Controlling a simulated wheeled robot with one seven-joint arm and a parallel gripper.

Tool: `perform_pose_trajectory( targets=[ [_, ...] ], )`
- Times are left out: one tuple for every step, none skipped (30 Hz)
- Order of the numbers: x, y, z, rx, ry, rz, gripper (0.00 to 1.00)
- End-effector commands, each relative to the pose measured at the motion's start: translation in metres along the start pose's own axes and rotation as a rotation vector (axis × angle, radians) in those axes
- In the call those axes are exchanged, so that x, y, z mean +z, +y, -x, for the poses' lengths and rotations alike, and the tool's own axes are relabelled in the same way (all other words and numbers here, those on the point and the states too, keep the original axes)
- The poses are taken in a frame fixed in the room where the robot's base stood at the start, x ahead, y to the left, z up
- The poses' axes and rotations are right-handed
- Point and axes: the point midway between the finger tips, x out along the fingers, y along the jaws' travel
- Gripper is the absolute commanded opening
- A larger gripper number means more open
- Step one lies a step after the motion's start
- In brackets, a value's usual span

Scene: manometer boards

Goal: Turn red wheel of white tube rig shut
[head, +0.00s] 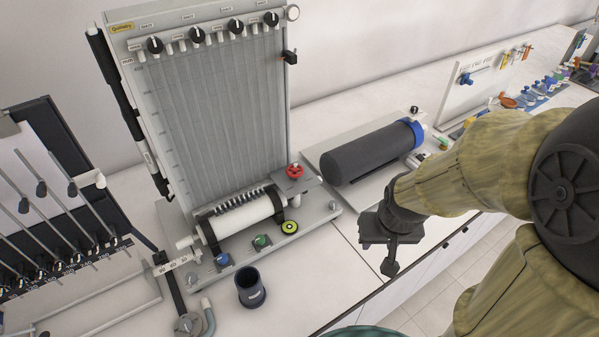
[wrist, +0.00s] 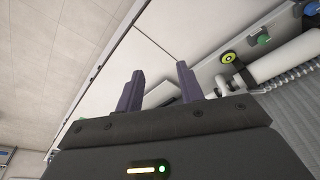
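The white tube rig is a tall manometer board (head: 215,110) with a horizontal white tube (head: 240,214) along its base. The red wheel (head: 295,171) sits on a small grey bracket at the right end of that base. My gripper (head: 389,267) hangs to the right of the rig, near the bench's front edge, well apart from the wheel. In the wrist view my gripper's two fingers (wrist: 158,88) stand apart with nothing between them. The white tube also shows at the right of the wrist view (wrist: 284,62); the red wheel does not show there.
A dark cylinder with a blue band (head: 370,153) lies on a plate right of the rig. A dark cup (head: 250,287) stands in front. A yellow-green knob (head: 290,227), a green knob (head: 262,241) and a blue knob (head: 222,260) line the base's front. Bare bench lies right of the cup.

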Motion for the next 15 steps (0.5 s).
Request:
perform_pose_trajectory(
  targets=[
    [0.0, 0.0, 0.0, 0.0, 0.0, 0.001, 0.48],
    [-0.001, 0.001, -0.001, 0.001, 0.001, 0.003, 0.54],
    [-0.002, 0.002, -0.003, 0.004, 0.002, 0.009, 0.62],
    [-0.003, 0.003, -0.005, 0.007, 0.003, 0.016, 0.68],
    [-0.005, 0.004, -0.009, 0.011, 0.004, 0.028, 0.7],
    [-0.008, 0.006, -0.014, 0.017, 0.007, 0.047, 0.7],
    [-0.011, 0.008, -0.02, 0.022, 0.01, 0.067, 0.7],
    [-0.014, 0.01, -0.026, 0.026, 0.014, 0.089, 0.7],
    [-0.019, 0.013, -0.036, 0.03, 0.02, 0.124, 0.7],
    [-0.023, 0.015, -0.044, 0.03, 0.025, 0.154, 0.7],
    [-0.027, 0.018, -0.053, 0.028, 0.033, 0.185, 0.7],
    [-0.033, 0.02, -0.065, 0.02, 0.046, 0.229, 0.7],
    [-0.038, 0.021, -0.075, 0.01, 0.057, 0.264, 0.7],
    [-0.042, 0.021, -0.085, -0.003, 0.069, 0.3, 0.7],
    [-0.047, 0.021, -0.098, -0.025, 0.088, 0.343, 0.7]
  ],
)
